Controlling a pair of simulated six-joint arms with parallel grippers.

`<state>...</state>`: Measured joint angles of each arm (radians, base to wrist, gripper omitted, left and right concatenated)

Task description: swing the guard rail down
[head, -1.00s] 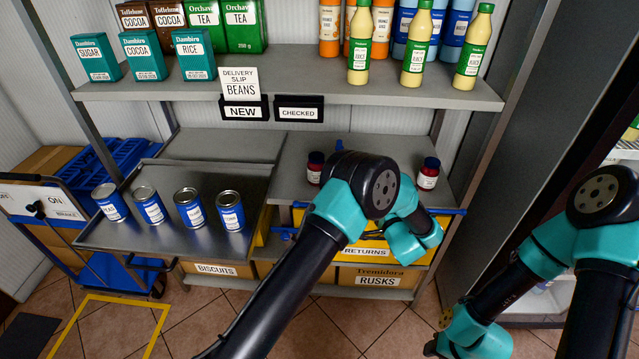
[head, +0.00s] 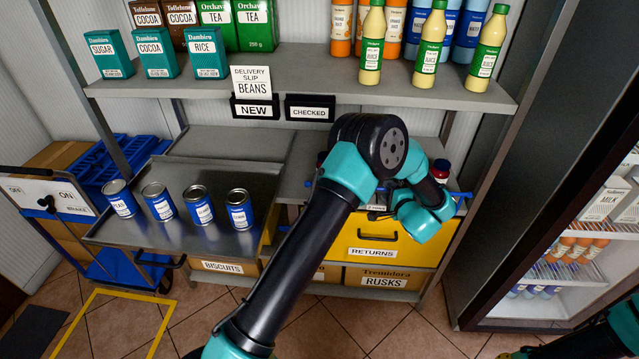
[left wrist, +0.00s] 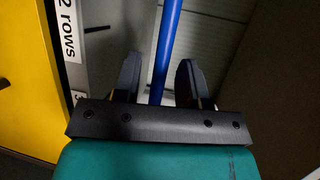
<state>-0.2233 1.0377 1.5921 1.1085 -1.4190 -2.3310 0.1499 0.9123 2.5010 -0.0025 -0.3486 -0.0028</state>
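The guard rail is a blue bar (head: 463,195) along the front edge of the right-hand middle shelf. My left arm hides much of it in the head view. In the left wrist view the blue bar (left wrist: 166,45) runs between the two fingers of my left gripper (left wrist: 158,78), with visible gaps on both sides. The fingers are apart and not closed on it. In the head view my left gripper (head: 443,208) is at the rail's right part, mostly hidden behind my wrist.
A steel tray (head: 185,235) with several blue cans stands left of the arm. A dark-lidded jar (head: 440,170) stands on the shelf behind the rail. The yellow RETURNS drawer (head: 400,250) is below. Juice bottles (head: 428,40) line the upper shelf. An open-fronted fridge (head: 590,240) is at right.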

